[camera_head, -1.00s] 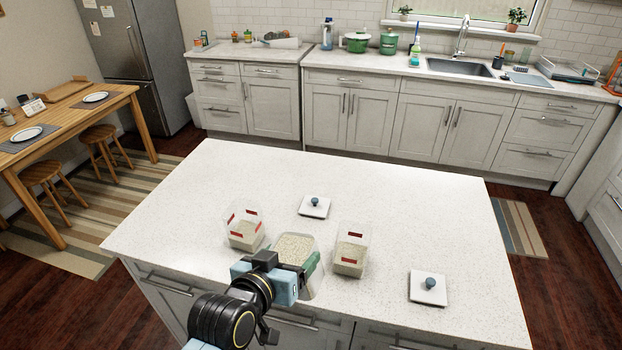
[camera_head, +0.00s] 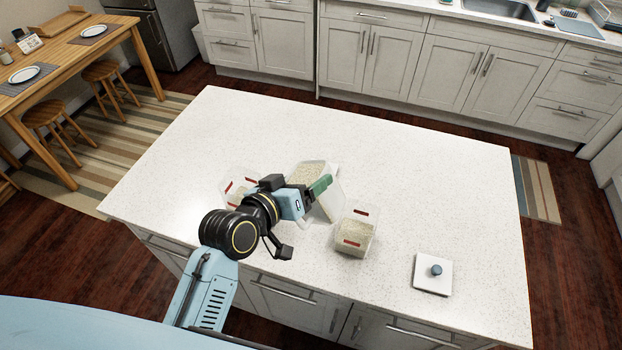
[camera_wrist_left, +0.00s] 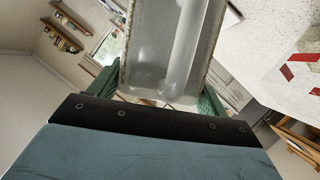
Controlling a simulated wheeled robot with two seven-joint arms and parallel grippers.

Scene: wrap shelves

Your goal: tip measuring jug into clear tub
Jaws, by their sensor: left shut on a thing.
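My left gripper (camera_head: 318,190) is shut on the clear measuring jug (camera_head: 329,206), which holds pale grain and looks lifted and tilted. In the left wrist view the jug (camera_wrist_left: 170,50) lies between the green fingers (camera_wrist_left: 160,95). One clear tub (camera_head: 357,235) with red marks and pale grain inside stands just right of the jug. A second clear tub (camera_head: 229,188) with red marks is left of it, partly hidden behind my left arm. I cannot see grain falling. My right gripper is not in view.
Another lid is mostly hidden behind the jug. The counter's back and right are clear. A dining table (camera_head: 75,50) stands far left.

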